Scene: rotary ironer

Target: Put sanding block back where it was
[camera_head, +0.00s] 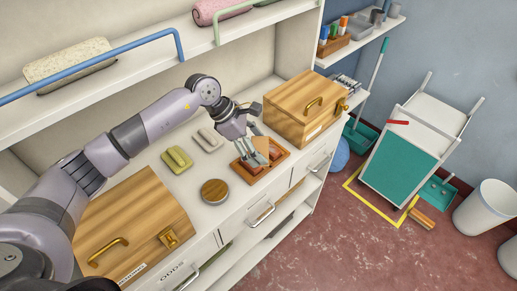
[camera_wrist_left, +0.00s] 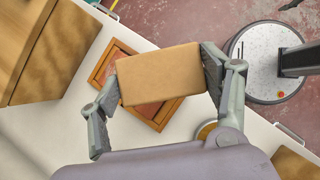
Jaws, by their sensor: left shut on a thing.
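The sanding block (camera_wrist_left: 160,74), a plain tan block, is held between the two fingers of my left gripper (camera_wrist_left: 157,90), one at each end. A shallow wooden tray (camera_wrist_left: 101,72) with a reddish inside lies below it in the left wrist view, and the block covers part of it. In the head view my left gripper (camera_head: 262,158) is over the tray (camera_head: 246,177) on the counter, and its fingers hide part of the tray. I cannot tell the gap between block and tray. My right gripper is not in view.
A wooden box (camera_head: 300,105) stands close behind the tray, to the right. A round wooden-topped piece (camera_head: 215,191), a yellow-green block (camera_head: 177,160) and a pale block (camera_head: 207,139) lie to the left. A larger wooden box (camera_head: 130,222) stands at front left. The shelf (camera_head: 130,70) overhangs.

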